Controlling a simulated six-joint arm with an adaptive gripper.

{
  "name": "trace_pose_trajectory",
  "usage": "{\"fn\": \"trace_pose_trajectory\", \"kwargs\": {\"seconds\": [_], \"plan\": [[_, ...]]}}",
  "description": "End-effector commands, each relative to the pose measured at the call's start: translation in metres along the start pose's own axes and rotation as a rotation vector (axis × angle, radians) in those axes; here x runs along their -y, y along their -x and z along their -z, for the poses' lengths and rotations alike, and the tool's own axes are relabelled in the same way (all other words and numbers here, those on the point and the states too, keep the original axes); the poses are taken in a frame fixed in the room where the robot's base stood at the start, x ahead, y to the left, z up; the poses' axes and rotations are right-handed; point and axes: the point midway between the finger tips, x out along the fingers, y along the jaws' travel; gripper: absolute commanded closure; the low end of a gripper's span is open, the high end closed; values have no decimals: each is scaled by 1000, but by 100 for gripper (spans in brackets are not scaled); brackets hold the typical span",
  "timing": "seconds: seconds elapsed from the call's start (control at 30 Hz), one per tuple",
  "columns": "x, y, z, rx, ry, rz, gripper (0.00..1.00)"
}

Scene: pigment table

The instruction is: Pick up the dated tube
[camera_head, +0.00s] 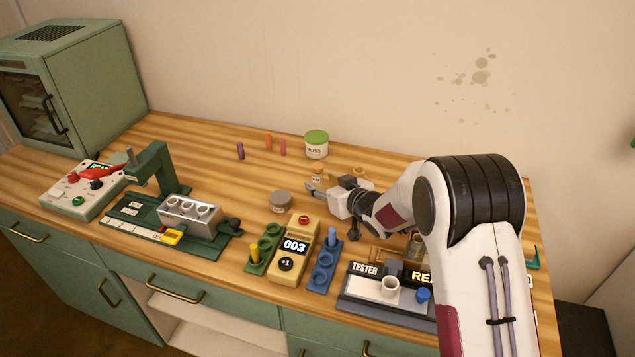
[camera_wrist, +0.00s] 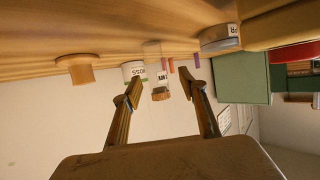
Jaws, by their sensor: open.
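No tube with a readable date shows. A small clear vial with a cork and a white label (camera_wrist: 160,84) appears between the finger lines of my gripper (camera_wrist: 160,92) in the wrist view, beyond the tips; its label is too small to read surely. In the head view its corked top (camera_head: 317,177) shows just behind my gripper (camera_head: 312,190), which is low over the table's middle, open and empty. Another corked top (camera_head: 359,171) stands behind the gripper body, and it also shows at left in the wrist view (camera_wrist: 76,68).
A green-lidded jar (camera_head: 316,146) and several colored sticks (camera_head: 268,141) stand at the back. A grey-lidded jar (camera_head: 280,201) is left of my gripper. A counter (camera_head: 294,250), green and blue racks (camera_head: 322,272) and a tester (camera_head: 375,285) line the front.

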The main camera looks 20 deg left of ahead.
Motion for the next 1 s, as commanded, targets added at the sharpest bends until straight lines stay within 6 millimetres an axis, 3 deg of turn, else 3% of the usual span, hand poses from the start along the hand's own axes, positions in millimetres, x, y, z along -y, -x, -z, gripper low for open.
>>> {"fn": "trace_pose_trajectory", "kwargs": {"seconds": [0.27, 0.8, 1.0], "plan": [[-1, -4, -1, -1, 1, 0, 58], [-6, -45, -8, -1, 1, 1, 58], [-6, -52, -8, 0, 0, 0, 58]]}}
